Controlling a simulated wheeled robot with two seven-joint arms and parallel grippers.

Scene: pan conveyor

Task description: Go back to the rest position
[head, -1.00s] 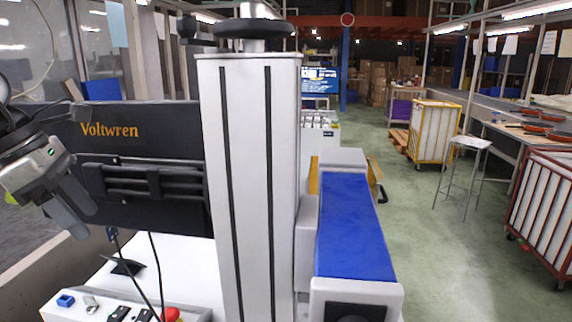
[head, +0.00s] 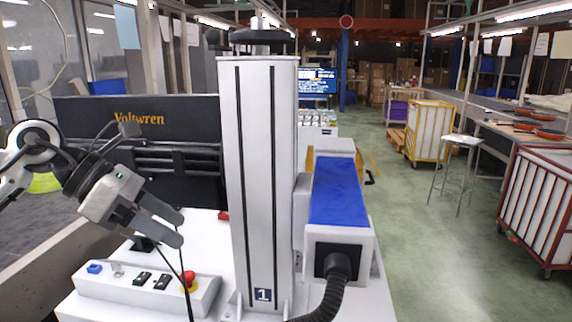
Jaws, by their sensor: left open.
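My left gripper (head: 172,222) is in the head view at the left, its two grey fingers pointing down and to the right. It is open, with nothing seen between the fingers. It hangs in front of the black Voltwren panel (head: 85,115) and above the white control box (head: 120,288). My right gripper is not in the view.
A white column (head: 256,180) stands in the middle, with a blue-topped unit (head: 338,192) at its right. The control box carries a red button (head: 189,278). Wheeled cage carts (head: 430,130), a stool (head: 458,142) and a bench with pans (head: 536,131) stand at the right. The green floor between is clear.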

